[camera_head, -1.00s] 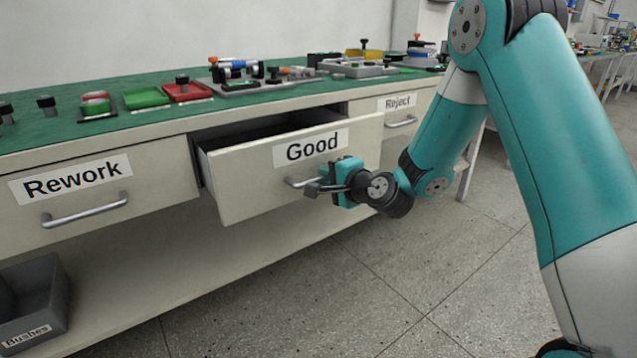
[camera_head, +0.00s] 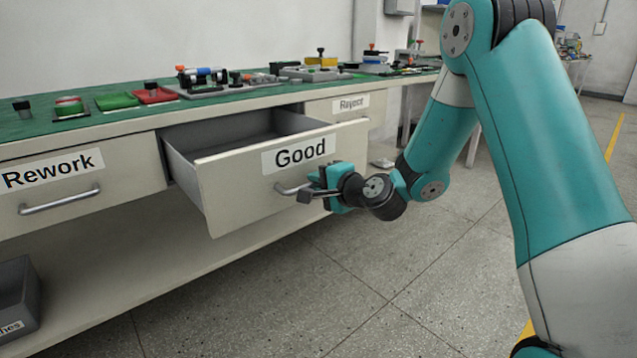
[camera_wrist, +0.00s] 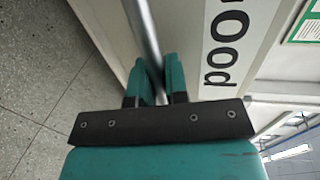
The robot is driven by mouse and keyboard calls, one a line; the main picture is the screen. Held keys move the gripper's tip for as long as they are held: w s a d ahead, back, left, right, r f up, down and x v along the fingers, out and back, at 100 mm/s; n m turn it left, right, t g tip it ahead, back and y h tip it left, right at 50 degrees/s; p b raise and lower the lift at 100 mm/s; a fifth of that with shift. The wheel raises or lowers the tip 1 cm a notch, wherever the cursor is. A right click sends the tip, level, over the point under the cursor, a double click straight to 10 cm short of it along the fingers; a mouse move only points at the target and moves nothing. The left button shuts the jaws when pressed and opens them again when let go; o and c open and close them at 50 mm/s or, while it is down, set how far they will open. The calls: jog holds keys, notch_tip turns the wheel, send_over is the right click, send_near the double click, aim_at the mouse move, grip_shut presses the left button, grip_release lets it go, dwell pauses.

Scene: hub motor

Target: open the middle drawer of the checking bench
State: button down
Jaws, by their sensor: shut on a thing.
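The middle drawer (camera_head: 240,198) of the checking bench (camera_head: 85,232), labelled "Good", stands pulled well out, and its inside looks empty where I can see it. My gripper (camera_head: 312,192) is at the drawer's front, shut on the bar handle (camera_head: 283,189). In the wrist view the handle (camera_wrist: 146,35) runs between the two teal fingers of my gripper (camera_wrist: 152,82), and the drawer front with its label (camera_wrist: 226,45) lies to the right.
The "Rework" drawer (camera_head: 120,185) at the left and the "Reject" drawer (camera_head: 341,110) at the right are closed. Fixtures and trays stand on the green bench top (camera_head: 30,127). A grey bin (camera_head: 18,290) sits below at the left. The floor (camera_head: 290,290) in front is clear.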

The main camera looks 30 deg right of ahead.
jog(key=c, duration=1.1)
grip_release()
jog(key=shift+a, duration=0.3)
jog(key=shift+d, duration=0.1)
jog(key=b+v, duration=1.4)
jog(key=v, duration=0.3)
jog(key=shift+s+d, duration=0.15)
jog(key=shift+s, duration=0.1)
